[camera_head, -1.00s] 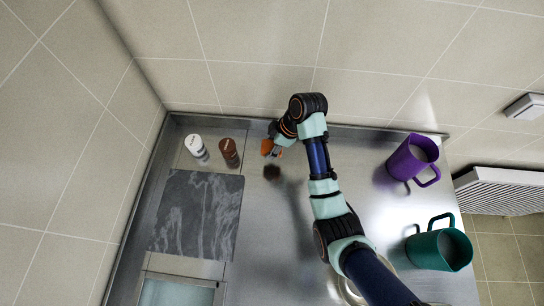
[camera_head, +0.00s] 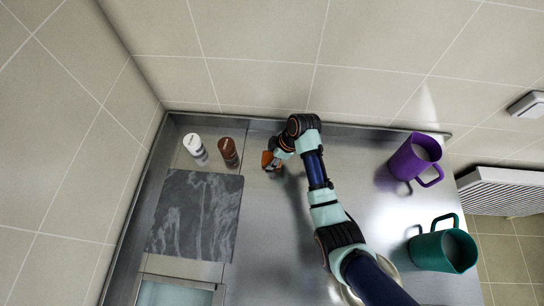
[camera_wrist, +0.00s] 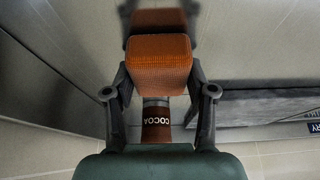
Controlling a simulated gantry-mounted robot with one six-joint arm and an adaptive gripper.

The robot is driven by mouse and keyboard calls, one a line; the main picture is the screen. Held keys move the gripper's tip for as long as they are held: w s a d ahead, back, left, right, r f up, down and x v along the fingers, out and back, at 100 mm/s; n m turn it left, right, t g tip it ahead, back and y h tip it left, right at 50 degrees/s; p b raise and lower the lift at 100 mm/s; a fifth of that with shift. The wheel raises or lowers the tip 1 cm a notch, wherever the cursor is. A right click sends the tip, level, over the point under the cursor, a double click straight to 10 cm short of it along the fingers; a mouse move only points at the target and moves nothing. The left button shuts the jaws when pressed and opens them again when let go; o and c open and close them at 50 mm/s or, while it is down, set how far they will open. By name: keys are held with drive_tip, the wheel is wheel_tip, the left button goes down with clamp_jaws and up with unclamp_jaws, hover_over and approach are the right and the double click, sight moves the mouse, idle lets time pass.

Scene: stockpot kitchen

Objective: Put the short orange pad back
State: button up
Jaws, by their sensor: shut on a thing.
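The short orange pad (camera_head: 266,160) is in my gripper (camera_head: 273,160), low over the steel counter at the back, right of the brown jar. In the wrist view the pad (camera_wrist: 158,66) is a textured orange block. The gripper's two dark fingers are shut on its sides. A darker brown patch lies just beyond the pad in that view and looks like its reflection in the steel. I cannot tell whether the pad touches the counter.
A brown jar (camera_head: 228,152), labelled COCOA in the wrist view (camera_wrist: 157,122), and a white jar (camera_head: 195,148) stand left of the gripper. A grey marble board (camera_head: 195,215) lies in front of them. Purple (camera_head: 413,158) and teal (camera_head: 443,248) jugs stand at right.

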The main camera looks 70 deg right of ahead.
drive_tip(key=o, duration=1.1)
drive_tip(key=p+v, duration=0.2)
drive_tip(key=v, duration=1)
drive_tip(key=shift+r, duration=0.15)
drive_tip(key=shift+w, duration=0.1)
